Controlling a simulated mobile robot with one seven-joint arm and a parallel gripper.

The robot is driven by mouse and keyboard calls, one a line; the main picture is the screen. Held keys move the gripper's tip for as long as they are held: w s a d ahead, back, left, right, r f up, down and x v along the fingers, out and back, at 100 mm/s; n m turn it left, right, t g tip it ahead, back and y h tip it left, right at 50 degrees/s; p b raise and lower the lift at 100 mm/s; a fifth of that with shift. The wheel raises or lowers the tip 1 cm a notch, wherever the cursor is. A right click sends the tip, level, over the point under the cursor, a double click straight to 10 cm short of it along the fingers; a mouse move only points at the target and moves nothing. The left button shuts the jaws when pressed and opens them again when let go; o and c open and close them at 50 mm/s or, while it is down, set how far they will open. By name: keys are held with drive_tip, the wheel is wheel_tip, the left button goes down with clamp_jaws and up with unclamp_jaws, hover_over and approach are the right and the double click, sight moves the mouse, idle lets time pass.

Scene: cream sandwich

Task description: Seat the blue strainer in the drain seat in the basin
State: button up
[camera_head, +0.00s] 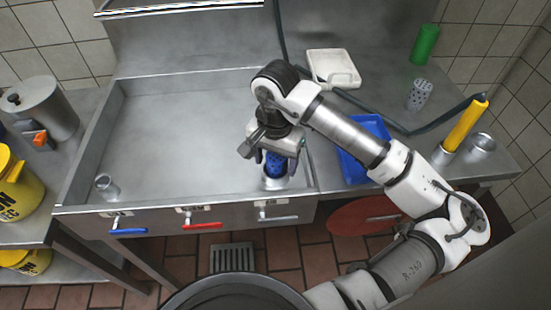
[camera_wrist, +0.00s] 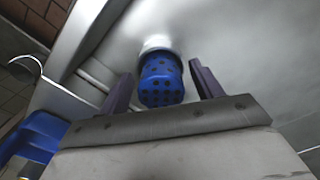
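The blue strainer (camera_head: 275,165) is a perforated cylinder at the front right of the basin (camera_head: 180,130). It also shows in the wrist view (camera_wrist: 162,85). A pale metal ring or cup (camera_head: 275,184), which looks like the drain seat, is at its lower end, and it also shows in the wrist view (camera_wrist: 157,42). I cannot tell how deep the strainer sits in it. My gripper (camera_wrist: 163,82) is above the strainer, with its dark fingers on either side and visible gaps between. The gripper body hides part of the strainer in the head view.
A small metal cup (camera_head: 107,187) stands at the basin's front left. Blue, red and grey handles line the front panel. A blue tray (camera_head: 362,150), a white tray (camera_head: 333,68) and a perforated metal cylinder (camera_head: 420,94) are on the right counter. The basin's middle is clear.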

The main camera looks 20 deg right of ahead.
sight(275, 157)
drive_tip(key=shift+r, duration=0.35)
wheel_tip(275, 157, up, 12)
drive_tip(key=b, duration=0.1)
drive_tip(key=shift+f+b, duration=0.15)
drive_tip(key=shift+b, duration=0.25)
